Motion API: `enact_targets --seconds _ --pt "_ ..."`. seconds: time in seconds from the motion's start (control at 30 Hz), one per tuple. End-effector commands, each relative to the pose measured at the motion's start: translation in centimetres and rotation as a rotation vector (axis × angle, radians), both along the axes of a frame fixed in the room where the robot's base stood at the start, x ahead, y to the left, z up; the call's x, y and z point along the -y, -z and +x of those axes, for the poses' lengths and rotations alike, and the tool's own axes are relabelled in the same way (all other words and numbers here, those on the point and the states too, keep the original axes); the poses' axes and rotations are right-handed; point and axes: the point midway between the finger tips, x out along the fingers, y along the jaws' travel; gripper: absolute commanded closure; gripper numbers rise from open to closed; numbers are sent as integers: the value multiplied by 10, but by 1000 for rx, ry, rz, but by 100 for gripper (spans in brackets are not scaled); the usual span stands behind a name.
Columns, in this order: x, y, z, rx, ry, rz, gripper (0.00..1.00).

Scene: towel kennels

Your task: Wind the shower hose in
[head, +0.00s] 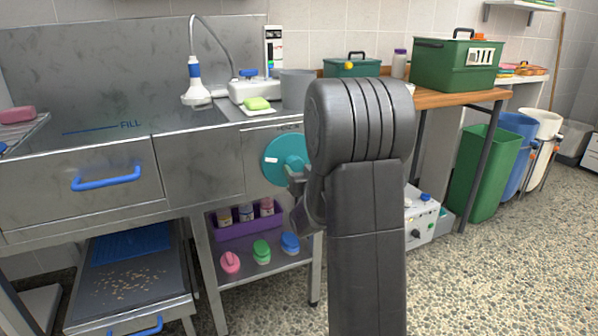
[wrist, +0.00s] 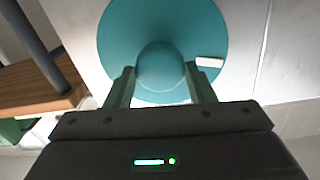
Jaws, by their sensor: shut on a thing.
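A teal round disc (head: 283,158) with a small white mark sits on the front of the steel bath unit, under a partly hidden printed label. In the wrist view the teal disc (wrist: 112,38) has a domed knob (wrist: 161,66) at its middle. My gripper (wrist: 161,82) is shut on the knob, one finger on each side. In the head view my gripper (head: 296,180) is at the disc's lower right, partly hidden by my arm. The shower hose (head: 205,30) arches above the back of the bath, with the white and blue shower head (head: 195,85) hanging from it.
A drawer with a blue handle (head: 106,179) is left of the disc. A wooden table (head: 450,98) and a green bin (head: 480,170) stand right.

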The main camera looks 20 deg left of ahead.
Motion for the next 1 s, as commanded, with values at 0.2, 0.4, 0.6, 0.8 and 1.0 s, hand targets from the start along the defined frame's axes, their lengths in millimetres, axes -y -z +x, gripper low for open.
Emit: enact_targets --seconds 0.2,0.4,0.6,0.8,1.0 --pt "0 0 0 -83 0 71 92" --pt "0 -1 0 -211 0 180 92" --pt "0 -2 1 -356 0 304 92" --pt "0 -3 1 -500 0 427 92" --pt "0 -3 1 -644 1 551 92"
